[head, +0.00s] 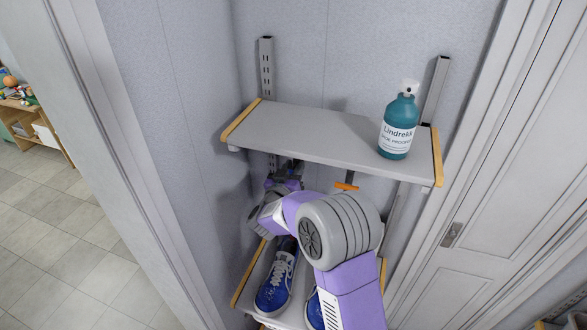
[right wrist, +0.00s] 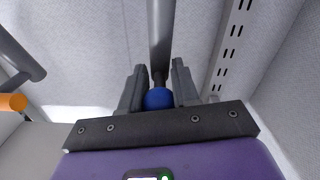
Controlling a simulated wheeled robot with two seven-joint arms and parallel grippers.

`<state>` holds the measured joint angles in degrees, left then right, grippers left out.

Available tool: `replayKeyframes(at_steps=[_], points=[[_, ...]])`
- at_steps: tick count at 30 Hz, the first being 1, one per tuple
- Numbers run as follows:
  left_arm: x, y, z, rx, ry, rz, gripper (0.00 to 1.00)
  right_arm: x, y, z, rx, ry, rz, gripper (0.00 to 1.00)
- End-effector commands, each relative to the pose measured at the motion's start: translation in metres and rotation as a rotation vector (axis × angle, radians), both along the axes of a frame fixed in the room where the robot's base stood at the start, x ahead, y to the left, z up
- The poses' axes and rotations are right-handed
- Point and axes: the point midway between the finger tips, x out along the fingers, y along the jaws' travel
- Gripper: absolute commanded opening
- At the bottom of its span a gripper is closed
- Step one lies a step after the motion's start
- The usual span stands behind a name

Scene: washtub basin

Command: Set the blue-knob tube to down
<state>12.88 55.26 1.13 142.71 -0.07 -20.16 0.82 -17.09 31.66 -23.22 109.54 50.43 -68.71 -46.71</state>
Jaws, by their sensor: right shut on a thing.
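The blue knob (right wrist: 158,98) shows in the right wrist view at the lower end of a grey tube (right wrist: 160,40). My right gripper (right wrist: 159,78) has one finger on each side of the knob and tube and is shut on them. In the head view my right gripper (head: 287,172) is beneath the upper shelf, close to the wall, and my own arm partly covers it. The blue knob cannot be made out in the head view. My left gripper is not in view.
A second tube with an orange knob (right wrist: 14,102) is at left in the wrist view; its orange part (head: 346,186) shows under the upper shelf (head: 300,130). A teal bottle (head: 398,125) stands on that shelf. Blue shoes (head: 276,280) rest on the lower shelf.

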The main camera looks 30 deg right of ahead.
Motion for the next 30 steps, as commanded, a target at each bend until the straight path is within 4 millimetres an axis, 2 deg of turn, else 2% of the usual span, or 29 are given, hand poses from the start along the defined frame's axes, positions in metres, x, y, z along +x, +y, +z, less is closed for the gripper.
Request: replayKeyframes(at_steps=[4,8,15,19,22,30], points=[[0.0,0.0,-0.003,0.0,0.0,0.0,0.0,-0.001,0.001,-0.003,0.001,-0.001,0.0,0.0],[0.0,0.0,-0.012,0.0,0.0,0.0,0.0,-0.002,0.003,-0.017,0.001,0.001,0.0,0.0],[0.0,0.0,-0.044,0.0,0.0,0.0,0.0,-0.01,0.012,-0.063,0.002,0.003,-0.001,0.0],[0.0,0.0,-0.057,0.0,0.0,0.0,0.0,-0.014,0.017,-0.083,0.002,0.0,-0.001,0.0],[0.0,0.0,-0.06,0.0,0.0,0.0,0.0,-0.016,0.019,-0.088,0.002,0.0,-0.001,0.0],[0.0,0.0,-0.058,0.0,0.0,0.0,0.0,-0.016,0.019,-0.086,0.003,0.0,-0.001,0.0]])
